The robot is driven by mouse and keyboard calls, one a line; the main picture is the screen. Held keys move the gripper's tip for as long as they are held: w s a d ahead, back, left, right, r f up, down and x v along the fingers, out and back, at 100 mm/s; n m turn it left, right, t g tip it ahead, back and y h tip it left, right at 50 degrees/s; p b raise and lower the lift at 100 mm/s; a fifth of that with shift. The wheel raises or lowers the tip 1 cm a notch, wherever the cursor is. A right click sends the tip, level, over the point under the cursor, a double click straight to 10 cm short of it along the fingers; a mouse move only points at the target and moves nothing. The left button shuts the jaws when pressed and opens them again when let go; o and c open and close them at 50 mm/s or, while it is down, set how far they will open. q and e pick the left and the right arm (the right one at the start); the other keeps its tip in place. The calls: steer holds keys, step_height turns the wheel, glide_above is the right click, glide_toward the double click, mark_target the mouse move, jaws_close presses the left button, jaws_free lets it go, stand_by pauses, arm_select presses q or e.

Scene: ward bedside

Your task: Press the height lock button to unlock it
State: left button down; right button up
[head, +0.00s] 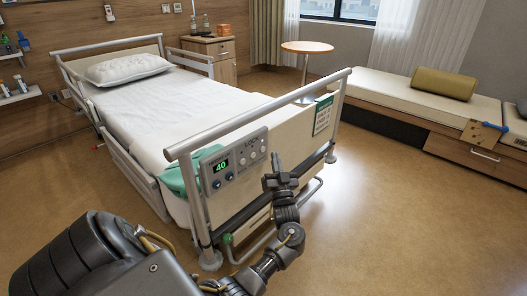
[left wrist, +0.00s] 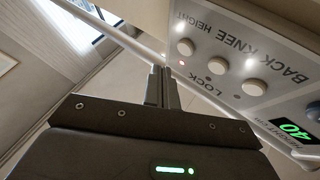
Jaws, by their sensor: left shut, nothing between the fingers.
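The control panel (head: 233,166) is on the bed's footboard, with a green "40" display (head: 221,167). In the left wrist view the panel appears upside down, with three round white lock buttons labelled BACK, KNEE and HEIGHT. The height lock button (left wrist: 186,47) is the one farthest from the display (left wrist: 291,130); a small red light glows beside it. The back (left wrist: 254,87) and knee (left wrist: 218,65) buttons follow along the row. My left gripper (head: 278,168) is shut and empty, its fingertips (left wrist: 160,72) near the height button, apparently not touching it. My right gripper is not in view.
The footboard (head: 290,134) has a metal top rail (head: 265,112) above the panel and a green sign (head: 323,115) to the right. A green cloth (head: 178,180) hangs at the left corner. The floor (head: 390,215) to the right is clear.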

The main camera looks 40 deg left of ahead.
mark_target(263, 149)
arm_select(q)
steer(key=shift+a, duration=1.05)
stand_by(0.9)
steer(key=shift+a, duration=0.1)
stand_by(0.4)
steer(key=shift+a, duration=0.3)
steer(key=shift+a, duration=0.2)
stand_by(0.4)
